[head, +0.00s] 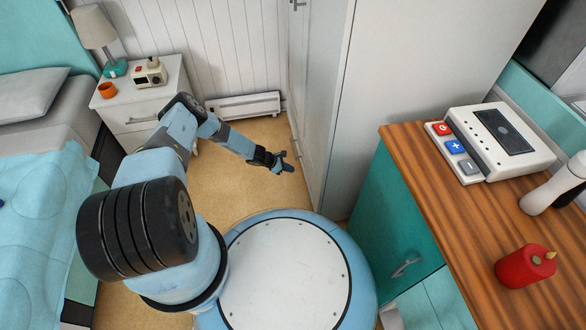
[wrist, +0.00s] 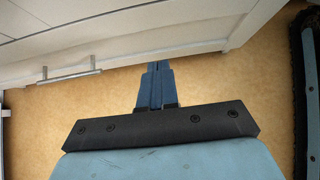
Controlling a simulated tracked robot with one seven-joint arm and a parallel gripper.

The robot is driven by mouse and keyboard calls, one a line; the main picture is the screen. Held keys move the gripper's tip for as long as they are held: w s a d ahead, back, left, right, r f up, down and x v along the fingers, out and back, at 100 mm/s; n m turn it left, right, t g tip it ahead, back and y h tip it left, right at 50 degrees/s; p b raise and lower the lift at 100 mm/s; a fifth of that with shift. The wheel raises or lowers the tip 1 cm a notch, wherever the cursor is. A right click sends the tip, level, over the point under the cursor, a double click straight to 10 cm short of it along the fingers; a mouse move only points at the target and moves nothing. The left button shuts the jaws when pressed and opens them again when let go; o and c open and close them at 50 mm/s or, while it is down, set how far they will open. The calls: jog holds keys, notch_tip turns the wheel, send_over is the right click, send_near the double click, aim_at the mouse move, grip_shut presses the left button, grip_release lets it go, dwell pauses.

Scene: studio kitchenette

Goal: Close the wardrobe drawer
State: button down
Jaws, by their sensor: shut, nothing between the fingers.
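The tall white wardrobe (head: 318,90) stands right of centre in the head view, its front facing left. Low on that front, a white drawer front (wrist: 140,48) with a grey bar handle (wrist: 70,75) crosses the top of the wrist view. How far the drawer stands out from the wardrobe is hard to tell. My gripper (head: 287,166) is in front of the wardrobe's lower part. In the wrist view my gripper (wrist: 157,66) has its blue fingers together and empty, pointing at the drawer front's lower edge, right of the handle. Whether they touch it is unclear.
A teal cabinet (head: 395,215) with a wooden counter is at right, close to my base. A white nightstand (head: 150,110) and a bed (head: 45,130) are at left. A low wall heater (head: 240,107) is behind. Tan floor (head: 225,195) lies clear between.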

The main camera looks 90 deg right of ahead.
jog(key=v, duration=1)
jog(key=shift+w, duration=0.4)
jog(key=shift+w, duration=0.1)
